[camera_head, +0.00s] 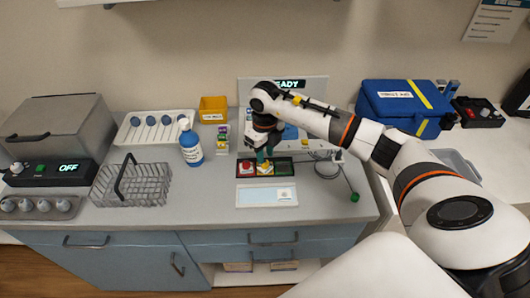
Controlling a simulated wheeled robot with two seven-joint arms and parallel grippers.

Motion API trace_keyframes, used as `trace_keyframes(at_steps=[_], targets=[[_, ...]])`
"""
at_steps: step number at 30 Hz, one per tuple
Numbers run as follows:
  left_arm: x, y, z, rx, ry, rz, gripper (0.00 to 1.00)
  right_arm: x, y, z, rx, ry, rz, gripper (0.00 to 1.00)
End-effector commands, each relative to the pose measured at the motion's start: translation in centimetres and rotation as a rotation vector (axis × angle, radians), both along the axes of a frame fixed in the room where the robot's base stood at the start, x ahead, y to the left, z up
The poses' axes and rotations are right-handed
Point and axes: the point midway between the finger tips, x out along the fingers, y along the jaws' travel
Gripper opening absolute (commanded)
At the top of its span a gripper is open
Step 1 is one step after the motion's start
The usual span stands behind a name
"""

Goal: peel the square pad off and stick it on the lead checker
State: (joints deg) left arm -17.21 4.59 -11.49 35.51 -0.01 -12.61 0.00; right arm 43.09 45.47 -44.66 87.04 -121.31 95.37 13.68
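My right gripper (264,155) points down over a dark tray with coloured sections; its fingertips are at or just above a yellow piece (265,168) in the middle section. The fingers are too small to show whether they are open, or whether they touch it. A pale sheet (255,196) lies in front of the tray, with a small white square (285,195) on its right part, perhaps the square pad. A standing panel with a lit "READY" display (289,84), possibly the lead checker, is behind my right arm and partly hidden by it. My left gripper is not in view.
A cable with a green end (354,197) lies right of the tray. A blue case (405,104) is at right. The front strip of counter is clear.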

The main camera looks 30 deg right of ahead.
Motion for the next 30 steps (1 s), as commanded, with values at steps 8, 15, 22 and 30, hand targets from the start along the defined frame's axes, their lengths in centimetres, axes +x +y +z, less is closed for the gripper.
trace_keyframes(at_steps=[8,15,22,30], targets=[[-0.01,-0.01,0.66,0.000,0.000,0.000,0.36,0.00,-0.01,1.02,-0.001,0.000,0.000,0.29],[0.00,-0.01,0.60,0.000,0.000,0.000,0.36,-0.01,-0.01,0.97,-0.001,0.000,0.000,0.34],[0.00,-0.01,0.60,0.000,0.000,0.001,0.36,0.00,-0.02,0.96,-0.001,0.000,-0.001,0.55],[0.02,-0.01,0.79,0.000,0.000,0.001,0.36,0.00,-0.03,1.23,-0.001,0.000,-0.001,0.55]])
